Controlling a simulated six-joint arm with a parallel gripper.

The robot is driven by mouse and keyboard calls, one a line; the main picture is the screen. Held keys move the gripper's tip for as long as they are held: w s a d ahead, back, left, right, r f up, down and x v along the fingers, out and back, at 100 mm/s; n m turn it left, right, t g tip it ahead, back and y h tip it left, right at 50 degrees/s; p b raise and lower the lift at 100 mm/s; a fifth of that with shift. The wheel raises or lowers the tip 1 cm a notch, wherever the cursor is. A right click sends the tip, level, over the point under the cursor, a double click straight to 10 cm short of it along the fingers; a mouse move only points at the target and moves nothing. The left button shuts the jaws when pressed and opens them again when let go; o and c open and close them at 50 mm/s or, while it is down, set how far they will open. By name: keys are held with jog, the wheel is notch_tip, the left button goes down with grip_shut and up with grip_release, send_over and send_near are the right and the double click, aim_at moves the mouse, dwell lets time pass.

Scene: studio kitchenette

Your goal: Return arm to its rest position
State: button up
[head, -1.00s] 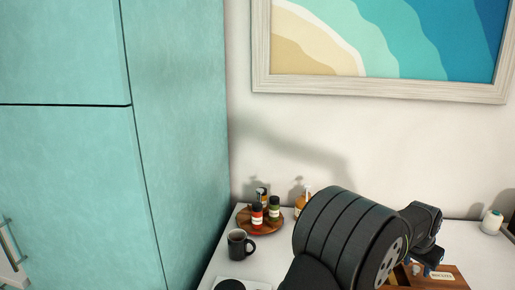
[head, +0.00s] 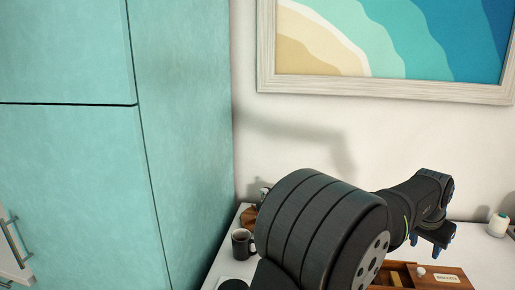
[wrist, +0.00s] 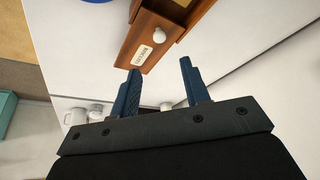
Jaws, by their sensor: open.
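My gripper (head: 436,244) is at the right of the head view, raised above the worktop beside a wooden box. Its two blue fingers are apart in the wrist view (wrist: 160,88), with nothing between them. My arm's large dark joint fills the lower middle of the head view and hides part of the worktop.
The wooden box (head: 452,284) with a label and a white knob stands on the white worktop (head: 487,260); it also shows in the wrist view (wrist: 135,45). A dark mug (head: 241,243) and a round wooden tray (head: 249,217), mostly hidden, are at the left. A white jar (head: 497,225) stands at the far right. A teal cabinet (head: 185,150) rises at the left.

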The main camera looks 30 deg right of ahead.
send_near(421, 269)
jog(key=x, duration=0.7)
jog(key=shift+d+f, duration=0.1)
jog(key=shift+f, duration=0.2)
jog(key=w+a, duration=0.9)
jog(key=shift+w+f, duration=0.1)
jog(key=shift+f, duration=0.05)
jog(key=v, duration=1.8)
jog(key=shift+s+d+f+m+t, duration=0.1)
jog(key=shift+s+d+f+m, duration=0.25)
jog(key=shift+s+m, duration=0.4)
jog(key=shift+s+d+f+m+t, duration=0.1)
jog(key=shift+s+d+f+m, duration=0.25)
jog(key=shift+m, duration=0.7)
jog(key=shift+s+d+f+m+t, duration=0.15)
jog(key=shift+s+d+m, duration=0.25)
jog(key=shift+s+m, duration=0.4)
jog(key=shift+w, duration=0.15)
jog(key=shift+w, duration=0.1)
